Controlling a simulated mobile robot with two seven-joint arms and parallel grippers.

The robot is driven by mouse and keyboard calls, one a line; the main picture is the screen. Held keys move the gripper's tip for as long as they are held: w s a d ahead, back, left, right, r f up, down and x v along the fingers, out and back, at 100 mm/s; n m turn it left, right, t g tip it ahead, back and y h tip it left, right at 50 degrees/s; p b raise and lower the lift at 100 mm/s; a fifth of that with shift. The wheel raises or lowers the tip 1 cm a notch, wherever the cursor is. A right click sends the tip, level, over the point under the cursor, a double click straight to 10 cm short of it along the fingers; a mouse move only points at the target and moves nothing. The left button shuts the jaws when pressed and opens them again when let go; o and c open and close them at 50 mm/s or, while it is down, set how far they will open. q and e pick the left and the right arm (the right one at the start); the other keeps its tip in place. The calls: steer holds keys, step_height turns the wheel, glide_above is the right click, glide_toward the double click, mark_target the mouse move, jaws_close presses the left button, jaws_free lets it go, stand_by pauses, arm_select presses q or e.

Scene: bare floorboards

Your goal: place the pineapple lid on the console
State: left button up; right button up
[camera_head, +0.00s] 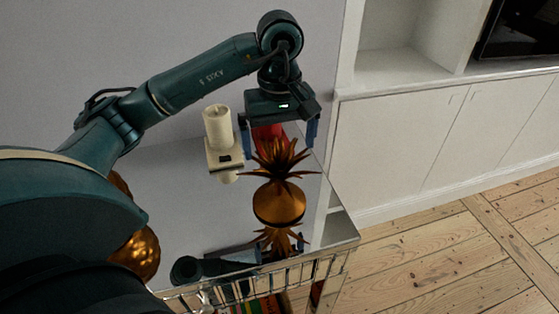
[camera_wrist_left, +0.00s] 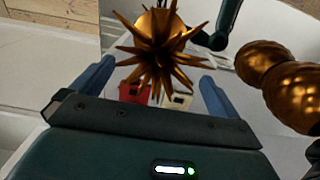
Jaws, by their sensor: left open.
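The pineapple lid (camera_head: 279,204), a copper-gold dome with a spiky leaf crown, appears to stand upright on the mirrored console top (camera_head: 190,215), its reflection just below. My left gripper (camera_head: 279,140) is open just above and behind the crown, pointing down. In the left wrist view the lid's spikes (camera_wrist_left: 160,55) show between and beyond the open fingers (camera_wrist_left: 157,75), with no grip on them. The golden pineapple body (camera_head: 140,252) stands at the left of the console, partly hidden by my arm; it also shows in the left wrist view (camera_wrist_left: 285,85). My right gripper is not in view.
A cream candle (camera_head: 217,126) on a pale holder stands left of my gripper. A red object (camera_head: 268,132) is partly hidden behind the crown. A wire rail (camera_head: 300,272) runs along the console's front edge. White cabinets (camera_head: 400,150) stand at the right, with bare floorboards before them.

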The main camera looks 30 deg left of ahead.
arm_select(q)
steer(key=shift+r+p, duration=0.3)
steer(key=shift+r, duration=1.7)
